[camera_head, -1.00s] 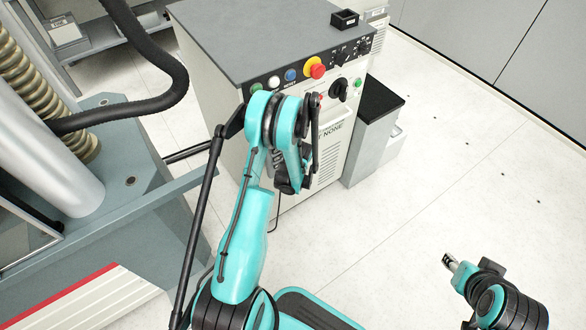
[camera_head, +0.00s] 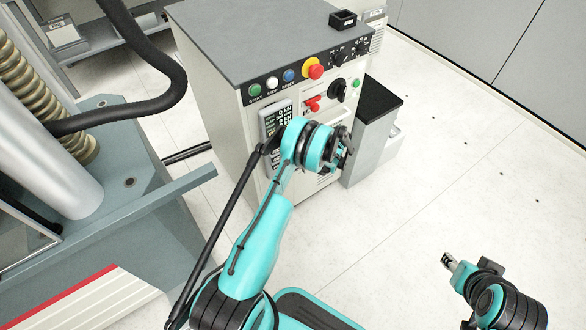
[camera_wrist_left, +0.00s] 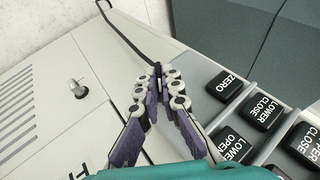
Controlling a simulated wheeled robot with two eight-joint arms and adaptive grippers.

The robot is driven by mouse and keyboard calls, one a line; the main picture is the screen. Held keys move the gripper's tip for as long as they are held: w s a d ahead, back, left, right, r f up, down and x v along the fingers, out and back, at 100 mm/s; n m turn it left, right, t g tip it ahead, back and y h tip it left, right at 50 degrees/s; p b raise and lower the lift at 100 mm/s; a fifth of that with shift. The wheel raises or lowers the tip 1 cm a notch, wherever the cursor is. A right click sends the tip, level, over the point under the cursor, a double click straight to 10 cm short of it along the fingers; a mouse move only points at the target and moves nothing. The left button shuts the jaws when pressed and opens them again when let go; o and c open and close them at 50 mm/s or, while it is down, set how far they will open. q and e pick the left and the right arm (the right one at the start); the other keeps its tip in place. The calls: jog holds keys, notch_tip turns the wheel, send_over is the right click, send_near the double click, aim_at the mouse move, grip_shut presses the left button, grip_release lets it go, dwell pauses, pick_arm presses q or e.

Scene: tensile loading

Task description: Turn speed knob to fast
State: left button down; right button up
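The cabinet's control panel (camera_head: 318,72) has several small black knobs (camera_head: 350,49) at its upper right. A larger black rotary knob (camera_head: 337,91) sits below the red-and-yellow emergency stop. The labels are too small to tell which knob sets speed. My left gripper (camera_head: 346,150) is in front of the cabinet, below and apart from the knobs, and partly hidden by its own wrist. In the left wrist view its fingers (camera_wrist_left: 157,72) meet at the tips with nothing between them. My right gripper (camera_head: 450,262) is low at the right, far from the panel; its finger gap is unclear.
A keypad (camera_wrist_left: 262,112) with ZERO and LOWER/UPPER buttons lies close beside the left fingers. A red switch (camera_head: 313,104) and the emergency stop (camera_head: 313,68) are near the large knob. A low dark-topped box (camera_head: 380,99) stands right of the cabinet. Floor at right is clear.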

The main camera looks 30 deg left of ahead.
pick_arm(q)
jog(key=shift+w+f+m+g+y, duration=0.15)
jog(key=shift+m+g+y, duration=0.25)
jog(key=shift+g, duration=0.6)
jog(key=c, duration=1.7)
grip_release()
